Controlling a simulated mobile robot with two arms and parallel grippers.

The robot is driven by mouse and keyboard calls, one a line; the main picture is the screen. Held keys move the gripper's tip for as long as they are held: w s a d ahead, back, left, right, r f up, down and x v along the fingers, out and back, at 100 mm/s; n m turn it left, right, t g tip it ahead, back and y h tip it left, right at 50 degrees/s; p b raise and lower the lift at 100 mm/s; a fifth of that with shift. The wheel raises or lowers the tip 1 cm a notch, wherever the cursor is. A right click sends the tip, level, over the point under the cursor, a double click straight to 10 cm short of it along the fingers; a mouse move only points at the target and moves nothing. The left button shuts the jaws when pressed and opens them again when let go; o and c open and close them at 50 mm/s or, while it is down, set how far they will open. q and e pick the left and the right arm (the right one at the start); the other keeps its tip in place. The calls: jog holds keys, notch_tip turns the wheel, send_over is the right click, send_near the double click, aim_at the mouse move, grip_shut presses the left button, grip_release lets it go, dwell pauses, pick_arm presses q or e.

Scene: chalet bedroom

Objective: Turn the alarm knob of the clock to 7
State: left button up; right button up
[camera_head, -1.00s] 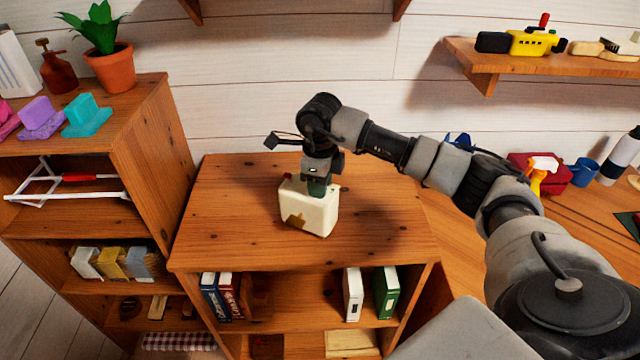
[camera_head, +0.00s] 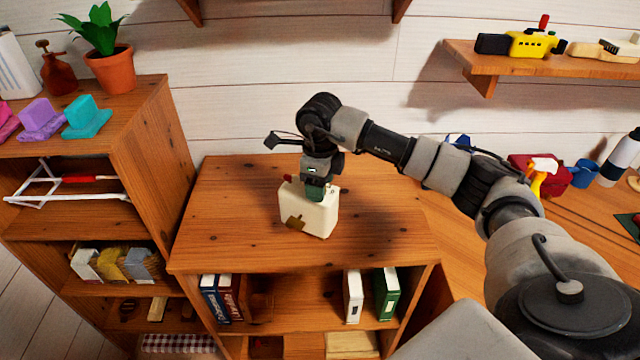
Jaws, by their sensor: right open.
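The cream box-shaped clock (camera_head: 318,220) stands upright on top of the low wooden cabinet. A brown shape (camera_head: 295,222) shows low on its front. A small red part (camera_head: 287,178) shows at its top left corner. My right gripper (camera_head: 314,195) points down at the top of the clock, open, with its greenish fingertips at or just behind the top edge. I cannot tell whether they touch it. The alarm knob and its number marks cannot be made out from here. My left gripper is not in view.
The cabinet top (camera_head: 230,215) is clear around the clock. A taller shelf with a potted plant (camera_head: 110,65) stands at the left. Books (camera_head: 386,292) sit in the cabinet below. A wall shelf (camera_head: 560,70) with toys hangs at the upper right.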

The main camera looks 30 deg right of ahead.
notch_tip(320, 180, up, 9)
jog(key=shift+b, duration=1.05)
jog(key=shift+r, duration=0.75)
